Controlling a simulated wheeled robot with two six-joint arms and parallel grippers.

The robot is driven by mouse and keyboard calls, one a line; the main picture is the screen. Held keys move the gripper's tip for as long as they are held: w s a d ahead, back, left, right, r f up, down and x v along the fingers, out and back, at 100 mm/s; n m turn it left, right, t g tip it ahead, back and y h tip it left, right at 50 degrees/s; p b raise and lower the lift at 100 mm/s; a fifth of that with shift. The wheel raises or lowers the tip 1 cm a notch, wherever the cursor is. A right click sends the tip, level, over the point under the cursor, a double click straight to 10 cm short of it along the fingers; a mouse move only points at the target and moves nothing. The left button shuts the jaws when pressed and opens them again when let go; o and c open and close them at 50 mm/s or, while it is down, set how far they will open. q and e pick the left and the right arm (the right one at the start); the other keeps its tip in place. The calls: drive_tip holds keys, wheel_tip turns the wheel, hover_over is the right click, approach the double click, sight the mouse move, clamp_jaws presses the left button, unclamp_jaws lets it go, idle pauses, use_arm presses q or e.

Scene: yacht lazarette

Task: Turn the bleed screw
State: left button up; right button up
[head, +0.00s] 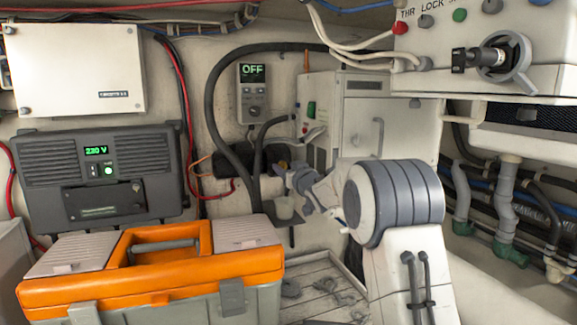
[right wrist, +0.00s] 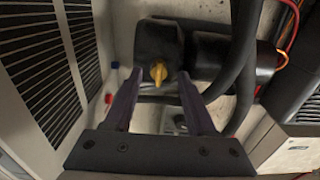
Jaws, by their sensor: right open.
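The bleed screw (right wrist: 158,72), a small yellow winged knob, shows on the front of a black block (right wrist: 157,42) in the right wrist view. My right gripper (right wrist: 161,76) is open, with one finger on each side of the screw in that picture. I cannot tell whether either finger touches it. In the head view my right gripper (head: 287,172) reaches left toward the back wall, and a speck of yellow shows at its tips. My own wrist hides most of the screw there. My left gripper is not in view.
A white vented cabinet (head: 372,120) stands close right of the gripper. Thick black hoses (head: 212,110) run just left of it. An orange-lidded toolbox (head: 150,262) fills the front left.

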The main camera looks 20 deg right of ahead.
drive_tip(key=shift+d, duration=0.1)
clamp_jaws()
